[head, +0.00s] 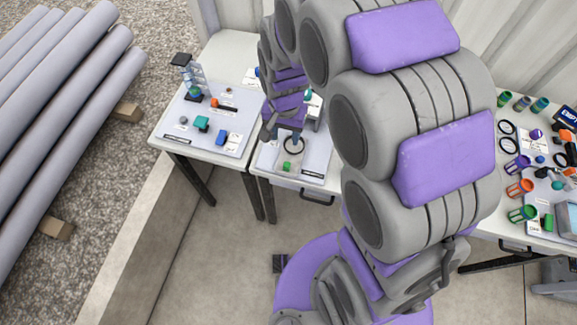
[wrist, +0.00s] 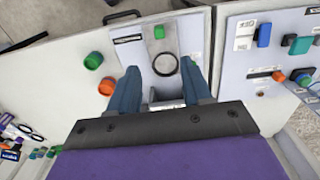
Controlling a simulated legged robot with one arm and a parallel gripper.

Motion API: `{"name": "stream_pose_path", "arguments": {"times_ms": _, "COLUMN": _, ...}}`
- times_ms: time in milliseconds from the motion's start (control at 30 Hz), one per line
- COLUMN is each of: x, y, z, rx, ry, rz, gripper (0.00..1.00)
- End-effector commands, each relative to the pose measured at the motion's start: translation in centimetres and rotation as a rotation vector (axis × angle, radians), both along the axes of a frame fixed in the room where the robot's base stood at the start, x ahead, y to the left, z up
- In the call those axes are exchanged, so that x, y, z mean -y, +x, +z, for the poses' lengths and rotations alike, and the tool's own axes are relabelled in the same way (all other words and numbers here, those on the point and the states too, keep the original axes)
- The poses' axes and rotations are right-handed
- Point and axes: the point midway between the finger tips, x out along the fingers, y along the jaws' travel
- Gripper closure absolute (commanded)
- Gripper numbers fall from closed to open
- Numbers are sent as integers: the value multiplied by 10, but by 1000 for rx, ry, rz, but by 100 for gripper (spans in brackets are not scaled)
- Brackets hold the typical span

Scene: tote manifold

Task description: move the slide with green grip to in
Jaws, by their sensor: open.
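A small green grip (head: 287,165) stands on a pale panel on the middle table in the head view. It also shows in the wrist view (wrist: 158,32), near the panel's top edge, beyond my fingertips. A dark ring (wrist: 165,64) lies between the green grip and my gripper. My gripper (wrist: 160,68) is open, its two blue fingers spread on either side of the ring, with nothing visible held. In the head view my gripper (head: 293,138) is over the far part of the panel, partly hidden by my arm. The slide's track is too small to make out.
The left table (head: 225,65) holds a panel with teal and blue blocks and an orange-ended handle (head: 222,104). In the wrist view, a green cylinder (wrist: 93,60) and an orange cylinder (wrist: 107,86) stand beside the middle panel. The right table has several coloured cups (head: 520,187).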

Motion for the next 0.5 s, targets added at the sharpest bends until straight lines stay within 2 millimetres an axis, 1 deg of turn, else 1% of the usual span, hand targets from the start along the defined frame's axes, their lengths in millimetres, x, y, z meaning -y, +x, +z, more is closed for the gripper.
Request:
{"name": "stream_pose_path", "arguments": {"times_ms": 167, "x": -1, "y": 3, "z": -11, "rx": 4, "ry": 2, "rz": -5, "gripper": 51}}
{"name": "stream_pose_path", "arguments": {"times_ms": 233, "x": -2, "y": 2, "z": -20, "rx": 1, "ry": 1, "rz": -4, "gripper": 51}}
{"name": "stream_pose_path", "arguments": {"times_ms": 500, "x": -2, "y": 2, "z": -73, "rx": 0, "ry": -1, "rz": -5, "gripper": 51}}
